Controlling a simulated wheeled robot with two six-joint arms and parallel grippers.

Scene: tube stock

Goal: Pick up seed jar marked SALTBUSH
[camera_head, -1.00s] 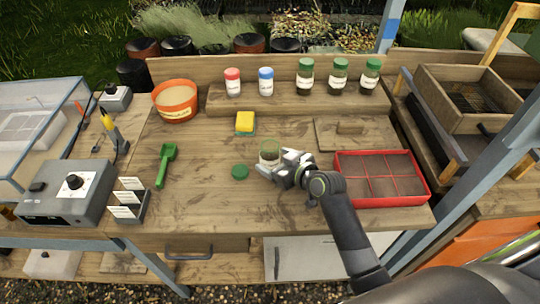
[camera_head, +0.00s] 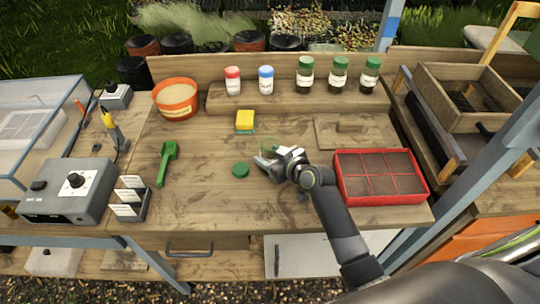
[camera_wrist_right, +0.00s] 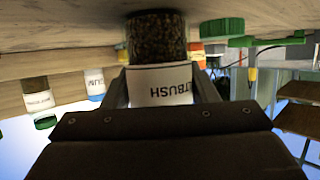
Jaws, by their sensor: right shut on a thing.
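The seed jar (camera_wrist_right: 155,78) is between the fingers of my right gripper (camera_head: 264,158) in the right wrist view. Its white label shows "LTBUSH" upside down, and dark seeds fill its lower part. In the head view only a faint greenish rim of the jar (camera_head: 269,145) shows past my gripper. The right gripper is shut on it. I cannot tell whether the jar's base touches the bench. A green lid (camera_head: 240,170) lies on the bench just left of the gripper. My left gripper is out of view.
Jars with red, blue and green lids stand on the back shelf (camera_head: 220,101). A yellow sponge (camera_head: 245,119), green scoop (camera_head: 167,162) and orange pot (camera_head: 176,99) lie around the bench. A red divided tray (camera_head: 380,201) is to the right. The front middle is clear.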

